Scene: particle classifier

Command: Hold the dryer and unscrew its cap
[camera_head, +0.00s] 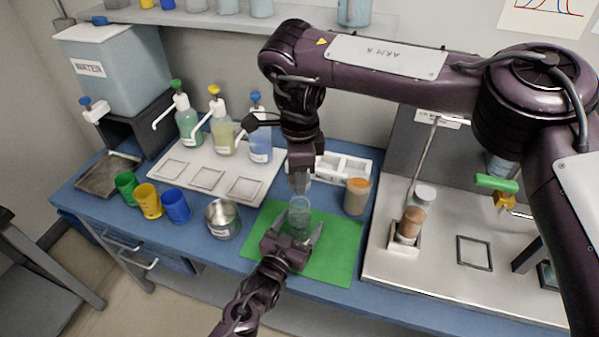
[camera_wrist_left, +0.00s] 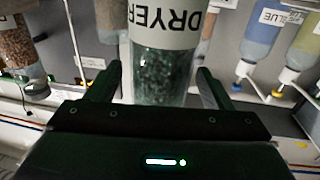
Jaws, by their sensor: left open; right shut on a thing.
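The dryer (camera_head: 299,219) is a clear jar standing on the green mat (camera_head: 338,262). In the left wrist view the dryer (camera_wrist_left: 163,72) shows its DRYER label upside down and dark green granules. My left gripper (camera_head: 294,230) is open, with one finger on either side of the jar; gaps show between fingers and jar in the wrist view. The cap is mostly hidden by the fingers.
A metal cup (camera_head: 222,219) and a blue cup (camera_head: 176,206) stand left of the mat. A jar of orange granules (camera_head: 356,196) and a white rack (camera_head: 343,167) stand close behind right. A metal station (camera_head: 450,262) lies right. Pump bottles (camera_head: 222,130) stand back left.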

